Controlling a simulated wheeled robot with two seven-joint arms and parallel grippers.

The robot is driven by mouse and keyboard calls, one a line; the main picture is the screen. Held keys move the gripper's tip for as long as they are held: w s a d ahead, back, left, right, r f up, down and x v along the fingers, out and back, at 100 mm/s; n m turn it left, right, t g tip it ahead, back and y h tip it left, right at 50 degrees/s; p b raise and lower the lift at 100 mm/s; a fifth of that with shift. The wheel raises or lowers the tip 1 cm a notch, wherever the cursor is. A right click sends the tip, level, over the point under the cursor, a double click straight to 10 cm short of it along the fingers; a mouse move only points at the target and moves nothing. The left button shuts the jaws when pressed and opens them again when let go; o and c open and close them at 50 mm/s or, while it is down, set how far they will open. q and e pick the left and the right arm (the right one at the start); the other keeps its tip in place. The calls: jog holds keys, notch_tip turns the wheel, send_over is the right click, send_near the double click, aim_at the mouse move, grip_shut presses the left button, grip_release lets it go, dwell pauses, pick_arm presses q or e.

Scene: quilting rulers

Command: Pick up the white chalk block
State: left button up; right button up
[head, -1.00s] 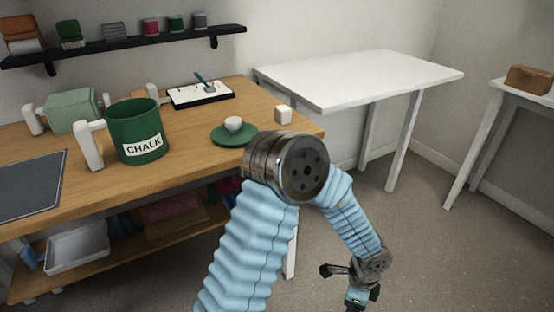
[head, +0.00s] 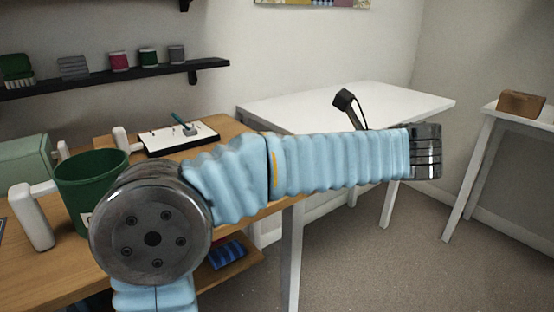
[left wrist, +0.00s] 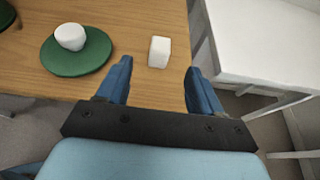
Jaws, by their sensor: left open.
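The white chalk block (left wrist: 159,52) stands on the wooden table near its edge in the left wrist view. My left gripper (left wrist: 158,66) is open, with one blue finger to each side of the block's line. The block shows just beyond the fingertips, and nothing is held. In the head view my arm hides the block, and I cannot make out the gripper there. My right gripper is in no view.
A green saucer (left wrist: 95,62) with a rounded white piece (left wrist: 70,37) on it is left of the block. The green mug (head: 75,180), a black-edged tray (head: 155,143) and a white table (head: 300,107) stand around.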

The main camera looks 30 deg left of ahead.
pick_arm(q)
jog(key=x, duration=0.6)
jog(key=shift+f+b, duration=0.1)
jog(key=shift+b, duration=0.2)
jog(key=x, duration=0.5)
jog(key=shift+w+f+b, duration=0.1)
jog(key=shift+f+b, duration=0.2)
jog(key=shift+b, duration=0.1)
jog(key=c, duration=1.1)
jog(key=shift+o, duration=0.2)
jog(key=shift+r, duration=0.15)
